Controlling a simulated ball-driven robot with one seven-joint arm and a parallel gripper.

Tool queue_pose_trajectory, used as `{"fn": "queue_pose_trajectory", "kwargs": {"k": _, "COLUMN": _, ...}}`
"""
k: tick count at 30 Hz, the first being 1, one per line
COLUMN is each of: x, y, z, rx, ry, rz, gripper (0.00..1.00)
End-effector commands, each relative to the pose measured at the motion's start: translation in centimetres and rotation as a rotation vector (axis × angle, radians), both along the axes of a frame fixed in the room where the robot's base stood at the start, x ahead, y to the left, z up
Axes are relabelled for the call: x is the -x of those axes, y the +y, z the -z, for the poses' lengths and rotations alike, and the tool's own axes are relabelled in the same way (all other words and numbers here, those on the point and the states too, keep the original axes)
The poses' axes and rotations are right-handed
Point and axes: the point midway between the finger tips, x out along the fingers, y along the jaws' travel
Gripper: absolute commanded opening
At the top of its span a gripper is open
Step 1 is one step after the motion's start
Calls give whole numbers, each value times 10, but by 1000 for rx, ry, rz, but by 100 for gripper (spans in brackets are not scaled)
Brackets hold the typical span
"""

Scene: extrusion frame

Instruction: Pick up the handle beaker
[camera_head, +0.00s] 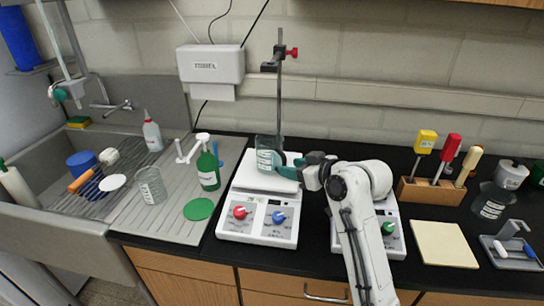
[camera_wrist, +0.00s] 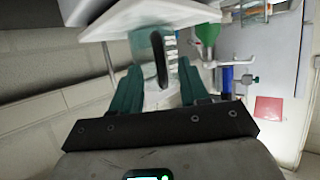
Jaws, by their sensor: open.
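A clear glass beaker (camera_head: 265,158) with white markings stands on the left hot plate (camera_head: 258,228), beside the metal stand rod. My gripper (camera_head: 291,166) is at the beaker's right side, its green fingers level with it. In the wrist view the beaker (camera_wrist: 172,42) lies just ahead of my gripper (camera_wrist: 160,78). Its dark upright handle (camera_wrist: 160,58) shows between the two spread fingers. The fingers are open, with a gap to either side of the handle. Whether a fingertip touches the beaker I cannot tell.
A stand rod (camera_head: 280,90) with a red-knobbed clamp rises behind the beaker. A green bottle (camera_head: 208,168) stands to the left. Another beaker (camera_head: 151,186) is on the drainboard. A second hot plate (camera_head: 391,236) is under my arm. A tool block (camera_head: 432,191) is farther right.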

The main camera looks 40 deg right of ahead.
Motion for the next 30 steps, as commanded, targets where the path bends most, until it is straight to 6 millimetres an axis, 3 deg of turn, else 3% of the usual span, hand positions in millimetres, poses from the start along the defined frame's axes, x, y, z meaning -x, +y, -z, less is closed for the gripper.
{"fn": "queue_pose_trajectory", "kwargs": {"k": 9, "x": -38, "y": 0, "z": 13, "rx": 0, "ry": 2, "rz": 0, "gripper": 44}}
{"fn": "queue_pose_trajectory", "kwargs": {"k": 18, "x": -42, "y": 0, "z": 15, "rx": 0, "ry": 0, "rz": 0, "gripper": 44}}
{"fn": "queue_pose_trajectory", "kwargs": {"k": 30, "x": -42, "y": 0, "z": 15, "rx": 0, "ry": 0, "rz": 0, "gripper": 7}}
